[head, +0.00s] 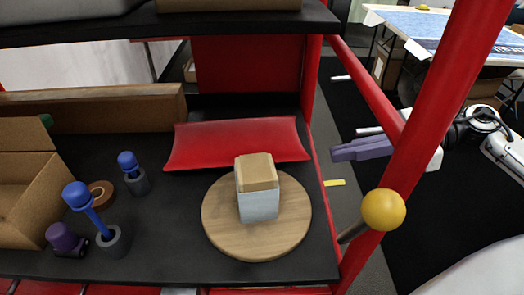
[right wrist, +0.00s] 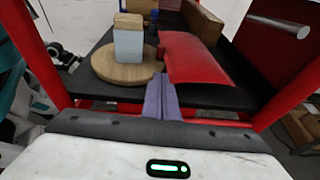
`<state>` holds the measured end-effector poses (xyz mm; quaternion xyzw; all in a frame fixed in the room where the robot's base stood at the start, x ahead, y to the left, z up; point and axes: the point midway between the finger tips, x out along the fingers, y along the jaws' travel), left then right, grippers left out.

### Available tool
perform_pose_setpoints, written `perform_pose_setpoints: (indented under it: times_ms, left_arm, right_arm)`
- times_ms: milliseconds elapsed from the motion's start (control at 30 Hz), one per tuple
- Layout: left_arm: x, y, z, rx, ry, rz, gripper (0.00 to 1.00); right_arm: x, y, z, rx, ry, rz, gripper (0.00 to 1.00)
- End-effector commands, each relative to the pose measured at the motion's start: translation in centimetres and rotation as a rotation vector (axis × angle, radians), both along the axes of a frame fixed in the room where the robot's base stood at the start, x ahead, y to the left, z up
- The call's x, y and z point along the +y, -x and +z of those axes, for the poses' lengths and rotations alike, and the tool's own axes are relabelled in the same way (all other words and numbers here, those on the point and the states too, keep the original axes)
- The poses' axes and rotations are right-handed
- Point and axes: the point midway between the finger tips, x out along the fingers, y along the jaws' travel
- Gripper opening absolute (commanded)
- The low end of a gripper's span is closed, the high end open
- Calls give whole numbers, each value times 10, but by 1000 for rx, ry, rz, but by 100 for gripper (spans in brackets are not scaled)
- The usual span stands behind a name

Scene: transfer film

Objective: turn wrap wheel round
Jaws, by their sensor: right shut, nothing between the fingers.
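A round wooden disc (head: 220,228) lies on the black shelf, the only wheel-like thing I can make out. A box with a pale grey-blue lower part and a tan top (head: 258,205) stands upright on it. The disc (right wrist: 110,70) and box (right wrist: 128,45) also show in the right wrist view. My right gripper (head: 338,152) is shut and empty, to the right of the shelf beside the red post, apart from the disc. In the right wrist view its purple fingers (right wrist: 161,82) are together, pointing towards the shelf. My left gripper is not in view.
A red curved sheet (head: 240,140) lies behind the disc. Blue-topped tools (head: 128,160) in dark holders, a brown ring (head: 102,194) and an open cardboard box (head: 35,205) stand left. A red slanted post (head: 430,110) and a yellow ball (head: 384,209) are at the right.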

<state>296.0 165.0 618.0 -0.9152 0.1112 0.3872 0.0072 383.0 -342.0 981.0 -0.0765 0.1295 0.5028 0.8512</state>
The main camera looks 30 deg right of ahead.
Motion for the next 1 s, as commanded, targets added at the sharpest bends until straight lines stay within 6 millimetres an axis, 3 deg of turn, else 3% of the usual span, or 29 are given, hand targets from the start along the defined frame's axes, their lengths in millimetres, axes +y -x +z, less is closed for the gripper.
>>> perform_pose_setpoints:
  times_ms: [167,700,1000]
  left_arm:
    - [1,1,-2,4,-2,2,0]
    - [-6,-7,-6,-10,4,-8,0]
    - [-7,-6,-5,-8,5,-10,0]
  right_arm:
    - [12,-6,-4,1,4,3,0]
    - [87,-47,-31,-1,5,4,0]
    - [110,-61,-29,-2,2,2,0]
